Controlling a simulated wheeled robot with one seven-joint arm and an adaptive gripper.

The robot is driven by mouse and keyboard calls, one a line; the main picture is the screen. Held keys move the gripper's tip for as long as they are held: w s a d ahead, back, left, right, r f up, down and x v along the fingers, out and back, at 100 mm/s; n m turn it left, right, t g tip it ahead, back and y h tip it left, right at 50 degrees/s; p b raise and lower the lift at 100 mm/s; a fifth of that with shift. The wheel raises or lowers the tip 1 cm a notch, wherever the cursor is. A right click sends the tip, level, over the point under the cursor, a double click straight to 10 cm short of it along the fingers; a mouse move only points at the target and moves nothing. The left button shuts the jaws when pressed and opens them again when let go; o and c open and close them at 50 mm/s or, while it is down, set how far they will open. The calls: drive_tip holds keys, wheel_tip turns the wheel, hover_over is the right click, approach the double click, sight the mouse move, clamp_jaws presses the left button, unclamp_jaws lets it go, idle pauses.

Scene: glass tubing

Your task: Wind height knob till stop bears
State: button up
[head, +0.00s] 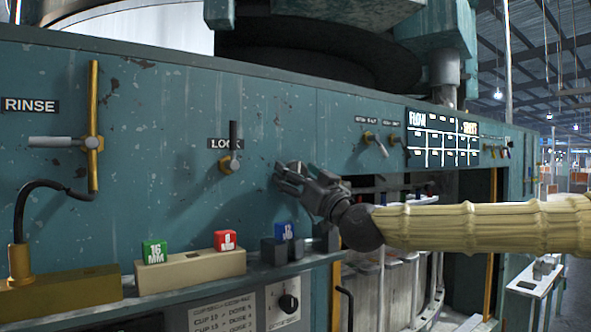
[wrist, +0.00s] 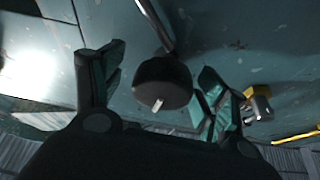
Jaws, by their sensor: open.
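My gripper (head: 283,178) is open in front of the teal machine panel, right of the LOCK lever (head: 232,162). In the wrist view, its two fingers stand apart on either side of a dark round knob (wrist: 163,82). A small pale mark or stub shows on the knob, and a thin dark rod runs up from behind it. The fingers look clear of the knob, though the exact gap is hard to judge. No label naming it as the height knob shows. In the head view, I cannot make this knob out behind my gripper. No stop is clearly visible.
A ledge below carries a green block (head: 154,252), a red block (head: 225,240) and a blue block (head: 284,231). A brass rod and RINSE lever (head: 93,142) stand at left. A lower plate has a black dial (head: 289,303). An open bay lies below my arm.

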drive_tip(key=shift+s+r, duration=0.5)
drive_tip(key=shift+s, duration=0.2)
drive_tip(key=shift+w+a+f, duration=0.1)
drive_tip(key=shift+w+f, duration=0.3)
drive_tip(key=shift+w, duration=0.3)
drive_tip(key=shift+w+f, duration=0.1)
drive_tip(key=shift+w, duration=0.15)
drive_tip(key=shift+c, duration=0.9)
drive_tip(key=shift+s+a+r, duration=0.1)
drive_tip(key=shift+s+r, duration=0.15)
drive_tip(key=shift+s, duration=0.15)
drive_tip(key=c, duration=0.9)
drive_tip(key=shift+o, duration=0.2)
drive_tip(key=shift+w, duration=0.1)
drive_tip(key=shift+f+m+b, duration=0.1)
drive_tip(key=shift+m+b, duration=0.3)
drive_tip(key=shift+b, duration=0.05)
drive_tip(key=m+t+h+b, duration=0.1)
drive_tip(key=m+h+b, duration=0.1)
drive_tip(key=m+b, duration=0.1)
drive_tip(key=shift+m, duration=0.4)
drive_tip(key=shift+r+m+t+h+b, duration=0.15)
drive_tip(key=shift+m+h+b, duration=0.55)
drive_tip(key=shift+m, duration=0.9)
drive_tip(key=shift+r+m+t+h+b, duration=0.15)
drive_tip(key=shift+m+h+b, duration=0.3)
drive_tip(key=shift+m+h, duration=0.8)
drive_tip(key=shift+f+m+y, duration=0.1)
drive_tip(key=shift+m+y, duration=0.15)
drive_tip(key=shift+m, duration=0.3)
